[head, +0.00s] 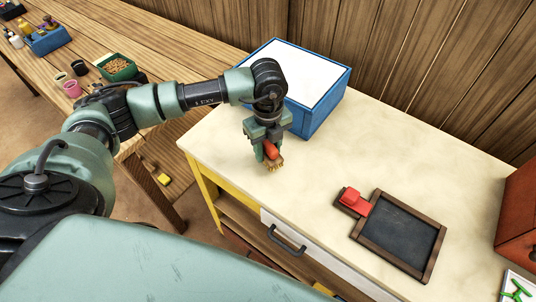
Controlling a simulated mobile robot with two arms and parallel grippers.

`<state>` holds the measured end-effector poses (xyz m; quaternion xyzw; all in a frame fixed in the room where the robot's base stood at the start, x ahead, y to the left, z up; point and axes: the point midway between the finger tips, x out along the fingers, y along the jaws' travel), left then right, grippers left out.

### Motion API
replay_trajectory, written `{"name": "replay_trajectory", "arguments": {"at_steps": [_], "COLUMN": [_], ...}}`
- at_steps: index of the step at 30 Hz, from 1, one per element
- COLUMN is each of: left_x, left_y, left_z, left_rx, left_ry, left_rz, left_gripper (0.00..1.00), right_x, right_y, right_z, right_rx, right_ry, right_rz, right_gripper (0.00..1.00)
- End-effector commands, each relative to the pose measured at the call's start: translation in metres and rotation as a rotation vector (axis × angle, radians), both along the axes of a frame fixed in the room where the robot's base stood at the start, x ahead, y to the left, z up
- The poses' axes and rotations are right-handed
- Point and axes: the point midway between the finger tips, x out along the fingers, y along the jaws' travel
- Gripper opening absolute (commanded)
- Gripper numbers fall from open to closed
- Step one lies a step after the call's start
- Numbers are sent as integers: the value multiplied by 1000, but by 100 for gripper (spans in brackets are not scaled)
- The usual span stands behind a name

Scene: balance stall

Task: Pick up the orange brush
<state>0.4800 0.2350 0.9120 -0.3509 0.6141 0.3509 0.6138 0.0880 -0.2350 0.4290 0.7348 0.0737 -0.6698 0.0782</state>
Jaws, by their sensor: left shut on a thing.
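The orange brush (271,150) with tan bristles at its lower end is between the fingers of my left gripper (268,142). My left gripper is shut on it and points down over the left part of the pale counter (319,178). The bristles are close to the counter top; I cannot tell whether they touch it. The fingers hide part of the brush. My right gripper is not in view.
A blue box (323,117) with a white top stands behind my left gripper. A framed slate (399,236) with a red block (351,198) lies to the right. A red-orange box (519,215) stands at the right edge. The middle of the counter is clear.

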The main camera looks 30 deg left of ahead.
Motion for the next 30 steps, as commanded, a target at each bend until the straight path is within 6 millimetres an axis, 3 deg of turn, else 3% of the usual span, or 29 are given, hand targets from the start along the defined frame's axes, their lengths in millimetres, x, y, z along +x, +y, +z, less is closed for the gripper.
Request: {"name": "replay_trajectory", "arguments": {"at_steps": [12,18,24,30], "left_x": [2,1,1,0], "left_y": [-1,0,0,0], "left_z": [100,139,162,171], "left_rx": [-1,-2,1,-1], "left_ry": [-8,-5,-3,-1], "left_rz": [-1,0,1,1], "left_gripper": [0,0,0,0], "right_x": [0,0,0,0], "right_y": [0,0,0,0], "right_z": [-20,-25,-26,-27], "right_rx": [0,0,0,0], "right_ry": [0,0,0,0], "right_rz": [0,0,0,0], "right_gripper": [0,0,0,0]}}
